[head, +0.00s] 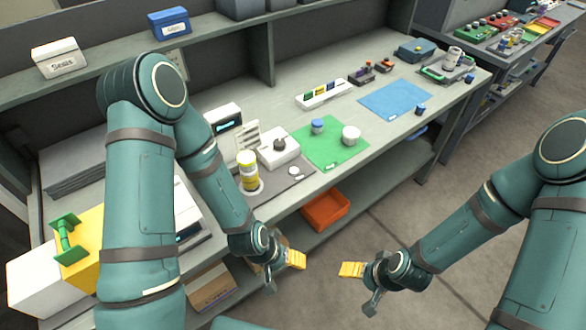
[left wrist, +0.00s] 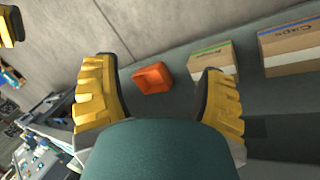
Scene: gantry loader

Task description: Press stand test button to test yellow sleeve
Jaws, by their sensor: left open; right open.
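A yellow sleeve (head: 248,172) with a white band stands upright on a round base on a grey plate (head: 272,192) on the bench. A small white round disc (head: 294,171), possibly the button, lies on the same plate to the right of the sleeve. My left gripper (head: 298,260) is open and empty, in front of the bench and below the bench top, apart from the sleeve. Its spread yellow fingers also show in the left wrist view (left wrist: 162,108). My right gripper (head: 350,269) is open and empty over the floor, to the right of the left one.
A white box with a dark knob (head: 278,147) and a display unit (head: 224,119) stand behind the plate. A green mat (head: 335,155) with two round parts lies to the right, then a blue mat (head: 395,99). An orange bin (head: 326,209) sits on the lower shelf.

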